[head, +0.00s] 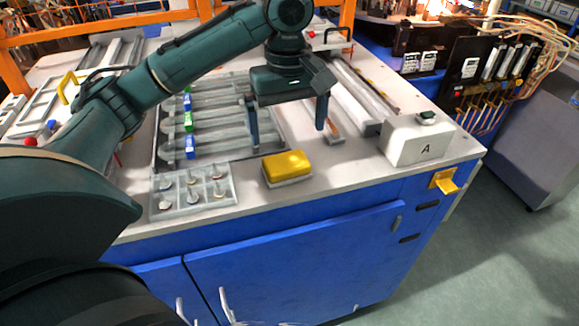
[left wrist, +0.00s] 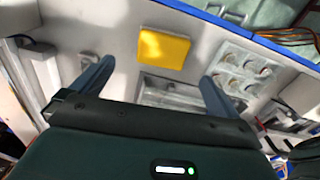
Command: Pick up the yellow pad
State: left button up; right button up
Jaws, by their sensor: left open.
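The yellow pad (head: 287,165) lies flat on a pale base near the front edge of the white table, right of the small-parts tray. It also shows in the left wrist view (left wrist: 164,49), beyond the fingertips and between their lines. My left gripper (head: 288,128) is open and empty, pointing down above the table, behind and above the pad. Its two fingers also show in the left wrist view (left wrist: 153,78), spread wide apart and not touching the pad. My right gripper is not in view.
A grey tray (head: 154,206) with several small round parts stands left of the pad. A white box marked A (head: 417,143) stands to the right. A grey rack (head: 215,105) with green and blue pieces lies behind. The table is clear between pad and box.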

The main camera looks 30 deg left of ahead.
aim_at(286, 161)
pick_arm(q)
notch_tip(286, 161, down, 4)
jog(key=shift+r, duration=0.15)
jog(key=shift+s+a+f, duration=0.1)
jog(key=shift+f, duration=1.25)
jog(key=shift+s+f, duration=0.1)
jog(key=shift+f, duration=1.25)
jog(key=shift+c, duration=0.2)
jog(key=c, duration=0.9)
